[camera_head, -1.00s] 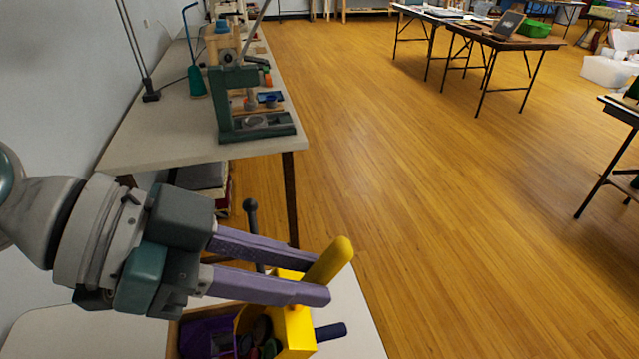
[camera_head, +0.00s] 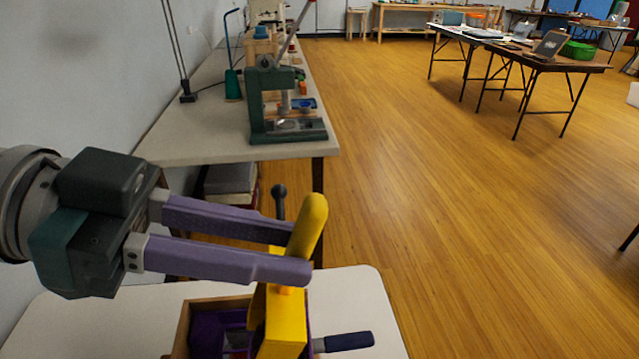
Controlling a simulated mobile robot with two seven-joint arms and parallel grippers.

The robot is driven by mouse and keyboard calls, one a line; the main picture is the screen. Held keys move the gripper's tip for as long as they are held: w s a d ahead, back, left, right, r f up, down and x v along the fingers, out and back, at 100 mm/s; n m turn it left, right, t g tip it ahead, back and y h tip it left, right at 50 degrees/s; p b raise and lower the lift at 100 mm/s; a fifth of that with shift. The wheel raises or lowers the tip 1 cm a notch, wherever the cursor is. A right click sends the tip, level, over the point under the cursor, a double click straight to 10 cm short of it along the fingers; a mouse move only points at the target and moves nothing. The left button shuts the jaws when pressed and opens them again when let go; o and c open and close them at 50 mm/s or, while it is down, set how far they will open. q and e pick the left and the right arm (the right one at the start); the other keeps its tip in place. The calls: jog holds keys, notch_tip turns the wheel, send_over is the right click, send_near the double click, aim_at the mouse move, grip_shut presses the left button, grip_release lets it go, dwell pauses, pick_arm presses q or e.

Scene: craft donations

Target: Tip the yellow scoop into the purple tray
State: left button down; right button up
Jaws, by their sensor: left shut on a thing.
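The yellow scoop (camera_head: 285,320) is held by its upright handle between the fingers of my left gripper (camera_head: 300,252), which is shut on it. The scoop is tilted steeply, with its flat outer side facing me, so the inside of its bowl is hidden. It hangs over the right part of the purple tray (camera_head: 207,332), which sits within a wooden-rimmed box at the bottom of the view. Some small things show low in the tray, but they are too cut off to make out. My right gripper is out of view.
The box stands on a pale table (camera_head: 365,290). A dark blue handle (camera_head: 347,342) sticks out to the right, and a dark ball-topped rod (camera_head: 279,191) rises behind the scoop. A longer bench (camera_head: 205,140) with a green press (camera_head: 285,128) stands beyond. Wooden floor lies open at right.

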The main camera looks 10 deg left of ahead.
pick_arm(q)
jog(key=s+a+t+h+b, duration=0.1)
jog(key=a+h+b, duration=0.4)
jog(key=b, duration=0.9)
jog(key=v, duration=0.3)
jog(key=shift+s+f, duration=0.15)
jog(key=shift+f, duration=0.05)
dwell(0.8)
jog(key=shift+h, duration=0.3)
dwell(0.6)
jog(key=shift+a+b, duration=0.1)
jog(key=shift+b, duration=0.65)
